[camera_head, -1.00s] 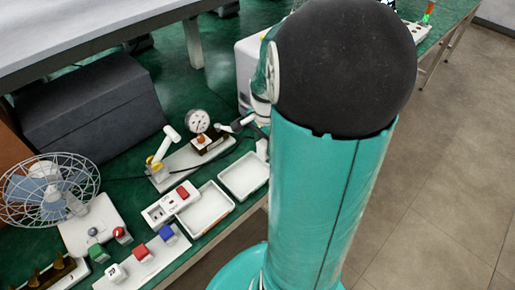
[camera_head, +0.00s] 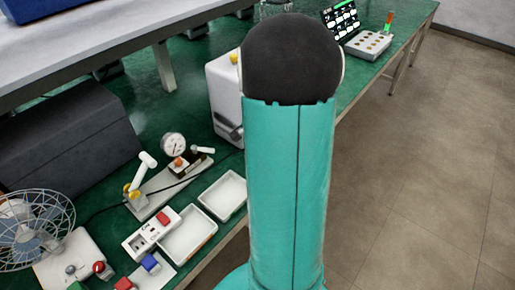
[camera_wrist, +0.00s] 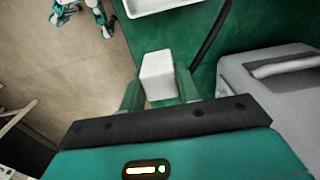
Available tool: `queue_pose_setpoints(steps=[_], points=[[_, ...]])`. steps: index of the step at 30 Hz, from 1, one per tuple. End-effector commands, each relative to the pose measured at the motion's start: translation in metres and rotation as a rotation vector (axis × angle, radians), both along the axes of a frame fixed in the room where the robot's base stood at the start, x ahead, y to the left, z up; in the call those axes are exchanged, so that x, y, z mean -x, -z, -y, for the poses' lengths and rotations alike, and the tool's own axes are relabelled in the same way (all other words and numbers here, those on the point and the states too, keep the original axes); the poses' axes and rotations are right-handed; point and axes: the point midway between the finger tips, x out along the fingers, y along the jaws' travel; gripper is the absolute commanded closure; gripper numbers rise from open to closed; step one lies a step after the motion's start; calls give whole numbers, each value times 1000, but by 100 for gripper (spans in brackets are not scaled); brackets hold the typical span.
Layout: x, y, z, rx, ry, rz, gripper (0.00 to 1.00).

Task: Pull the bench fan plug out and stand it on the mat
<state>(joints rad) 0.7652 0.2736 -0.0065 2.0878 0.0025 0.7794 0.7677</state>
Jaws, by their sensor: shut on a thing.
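In the wrist view my gripper (camera_wrist: 158,85) is shut on a white block-shaped plug (camera_wrist: 157,72), held between the green fingers. A dark cable (camera_wrist: 208,36) runs beside it; I cannot tell whether it joins the plug. In the head view my own arm hides the gripper and plug. The bench fan (camera_head: 35,228), with a wire cage and white base, stands at the left on the green bench. A white socket strip (camera_head: 140,240) with a red switch lies right of it. I cannot make out a separate mat.
Two white trays (camera_head: 216,210) (camera_head: 208,240) lie beside the strip. A gauge (camera_head: 173,144) and a yellow-based lever stand behind. A white machine (camera_head: 222,100) is near my arm; a grey body with a handle (camera_wrist: 285,66) is close right of my gripper. Floor is open at the right.

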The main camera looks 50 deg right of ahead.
Motion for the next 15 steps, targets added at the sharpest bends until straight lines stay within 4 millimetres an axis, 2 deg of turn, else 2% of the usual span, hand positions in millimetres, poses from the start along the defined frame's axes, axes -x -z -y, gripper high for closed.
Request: queue_pose_setpoints(steps=[15], points=[[1, 57, -1, -2, 0, -3, 90]])
